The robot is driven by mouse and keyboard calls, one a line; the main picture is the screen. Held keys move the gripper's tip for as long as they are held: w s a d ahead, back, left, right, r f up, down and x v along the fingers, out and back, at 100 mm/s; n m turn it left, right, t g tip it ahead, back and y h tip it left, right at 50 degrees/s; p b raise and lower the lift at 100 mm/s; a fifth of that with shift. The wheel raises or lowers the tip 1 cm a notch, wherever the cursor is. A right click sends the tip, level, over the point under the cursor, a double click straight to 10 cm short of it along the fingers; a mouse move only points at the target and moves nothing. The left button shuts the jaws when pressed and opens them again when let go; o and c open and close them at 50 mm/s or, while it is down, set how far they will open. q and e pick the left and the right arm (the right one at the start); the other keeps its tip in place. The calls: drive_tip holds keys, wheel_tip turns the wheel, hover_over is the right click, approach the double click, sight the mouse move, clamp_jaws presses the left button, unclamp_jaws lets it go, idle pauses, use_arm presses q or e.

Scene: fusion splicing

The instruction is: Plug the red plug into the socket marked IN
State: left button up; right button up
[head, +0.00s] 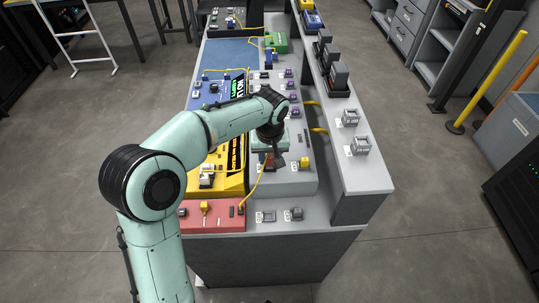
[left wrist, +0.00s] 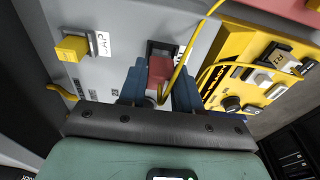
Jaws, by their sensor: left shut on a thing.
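My left gripper (head: 276,160) reaches down over the grey panel on the bench. In the left wrist view its two blue fingers (left wrist: 159,85) are shut on the red plug (left wrist: 160,70), one on each side. A yellow cable (left wrist: 179,62) runs from the plug. A dark socket (left wrist: 160,46) on the grey panel lies right at the plug's far end; I cannot tell whether the plug is inside it or just in front. The label beside this socket is mostly covered by the cable and cannot be read. My right gripper is in neither view.
A yellow plug (left wrist: 72,48) sits in the panel beside a white label (left wrist: 100,43). A yellow unit (left wrist: 250,75) with buttons stands on the other side. In the head view, a red box (head: 212,214) is at the bench's front, and a raised shelf (head: 365,178) runs along the right.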

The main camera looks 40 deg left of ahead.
use_arm(q)
drive_tip(key=shift+f+b, duration=0.35)
drive_tip(key=shift+f, duration=0.2)
drive_tip(key=o, duration=1.1)
drive_tip(key=shift+r, duration=0.1)
wheel_tip(320, 180, up, 13)
drive_tip(key=s+d+p, duration=0.1)
drive_tip(key=p, duration=0.1)
drive_tip(key=shift+s, duration=0.15)
